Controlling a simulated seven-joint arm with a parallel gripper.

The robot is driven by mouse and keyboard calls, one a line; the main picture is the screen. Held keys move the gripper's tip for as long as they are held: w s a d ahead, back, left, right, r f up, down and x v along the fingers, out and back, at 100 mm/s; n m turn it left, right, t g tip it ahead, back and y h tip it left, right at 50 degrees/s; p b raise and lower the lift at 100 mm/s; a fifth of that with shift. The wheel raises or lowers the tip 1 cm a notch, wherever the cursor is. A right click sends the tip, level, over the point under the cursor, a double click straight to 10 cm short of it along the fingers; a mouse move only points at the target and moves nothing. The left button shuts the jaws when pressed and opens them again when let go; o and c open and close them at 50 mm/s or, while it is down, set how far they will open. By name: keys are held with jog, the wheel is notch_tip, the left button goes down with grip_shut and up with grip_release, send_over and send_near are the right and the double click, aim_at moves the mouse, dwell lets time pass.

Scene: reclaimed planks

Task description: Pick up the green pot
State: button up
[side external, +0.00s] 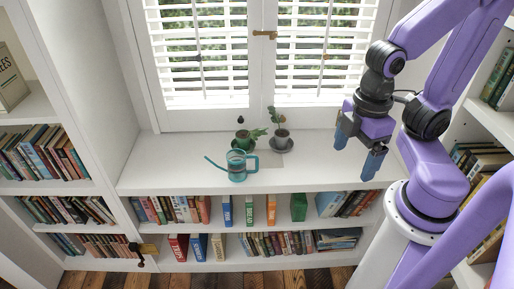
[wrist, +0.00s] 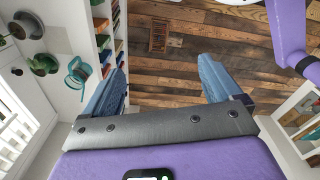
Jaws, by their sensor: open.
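The green pot (side external: 242,143) holds a leafy plant and stands on the white window-seat shelf, partly hidden behind a teal watering can (side external: 237,167). In the wrist view the watering can (wrist: 77,74) is at the left, with what looks like the green pot (wrist: 42,65) beside it. My gripper (side external: 357,158) is open and empty, its blue fingers apart, above the right end of the shelf. It is well to the right of the pot. In the wrist view my gripper (wrist: 165,84) has nothing between its fingers.
A grey pot (side external: 281,138) with a plant stands on a dark saucer right of the green pot. The white shelf (side external: 170,175) has free room at left and right. Shuttered windows (side external: 200,60) stand behind, and books fill the shelves below. A wooden floor (wrist: 190,50) lies in front.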

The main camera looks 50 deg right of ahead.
jog(key=w+a+f+m+t, duration=0.1)
jog(key=w+a+m+t, duration=0.15)
jog(key=w+m, duration=0.7)
jog(key=m+t+h, duration=0.1)
jog(key=m+h, duration=0.2)
jog(key=m, duration=0.7)
send_over(243, 136)
jog(key=s+a, duration=0.2)
notch_tip(243, 136, down, 24)
jog(key=shift+s+d+f, duration=0.1)
jog(key=shift+s+f, duration=0.05)
jog(key=shift+f, duration=0.05)
jog(key=shift+x, duration=2.85)
jog(key=shift+s, duration=0.1)
